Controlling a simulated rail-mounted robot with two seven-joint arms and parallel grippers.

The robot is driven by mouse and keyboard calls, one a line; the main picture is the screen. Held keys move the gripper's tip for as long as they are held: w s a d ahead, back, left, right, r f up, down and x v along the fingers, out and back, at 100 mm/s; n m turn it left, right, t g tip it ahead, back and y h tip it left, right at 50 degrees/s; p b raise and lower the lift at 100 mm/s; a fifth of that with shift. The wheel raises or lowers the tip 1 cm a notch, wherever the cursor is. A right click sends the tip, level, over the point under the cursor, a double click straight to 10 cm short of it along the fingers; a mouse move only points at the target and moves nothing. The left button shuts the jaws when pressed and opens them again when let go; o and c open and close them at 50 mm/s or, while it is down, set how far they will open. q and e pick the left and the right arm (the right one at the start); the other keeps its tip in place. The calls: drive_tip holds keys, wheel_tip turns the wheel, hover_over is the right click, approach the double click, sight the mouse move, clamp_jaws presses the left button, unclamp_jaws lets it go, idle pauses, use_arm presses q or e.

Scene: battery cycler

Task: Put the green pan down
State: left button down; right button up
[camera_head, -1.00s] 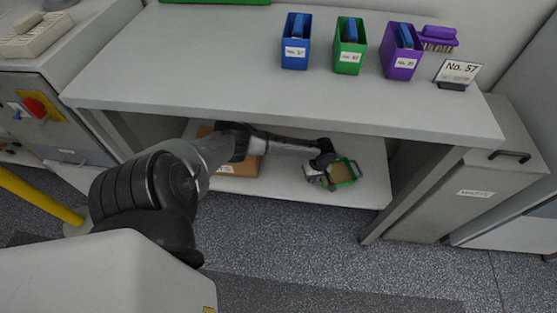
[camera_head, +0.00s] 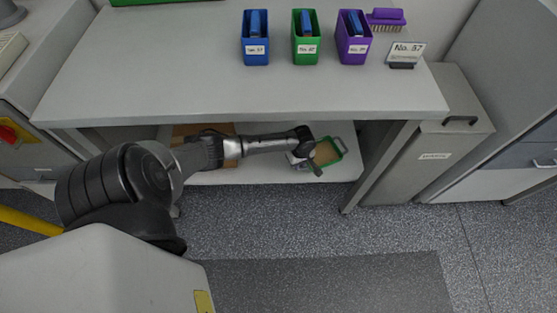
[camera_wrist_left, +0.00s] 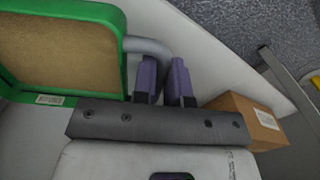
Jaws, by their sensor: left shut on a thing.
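The green pan (camera_head: 328,152) has a green rim and a brown inside. In the head view it is under the bench top, over the right part of the lower shelf (camera_head: 250,176). I cannot tell whether it touches the shelf. My left gripper (camera_head: 304,161) is beside the pan. In the left wrist view the pan (camera_wrist_left: 62,50) is at the upper left, and the left gripper's fingers (camera_wrist_left: 163,82) are shut on its grey loop handle (camera_wrist_left: 148,46). Part of the handle is hidden between the fingers. My right gripper is out of view.
A cardboard box (camera_wrist_left: 252,118) stands on the lower shelf behind my arm. The bench top (camera_head: 230,95) is above, with blue (camera_head: 255,48), green (camera_head: 305,48) and purple (camera_head: 352,48) bins. A grey cabinet (camera_head: 425,150) stands right of the bench.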

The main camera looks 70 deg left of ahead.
use_arm(q)
drive_tip(key=b, duration=0.4)
hover_over(283, 165)
drive_tip(key=f, duration=0.4)
drive_tip(key=shift+w+d+f, duration=0.25)
drive_tip(key=shift+d+f, duration=0.1)
drive_tip(key=shift+s+a+f+b, duration=0.2)
drive_tip(key=shift+a+b, duration=0.15)
drive_tip(key=shift+a, duration=0.1)
wheel_tip(283, 165, down, 4)
drive_tip(key=b, duration=0.3)
drive_tip(key=c, duration=1.2)
unclamp_jaws()
drive_tip(key=shift+o, duration=0.2)
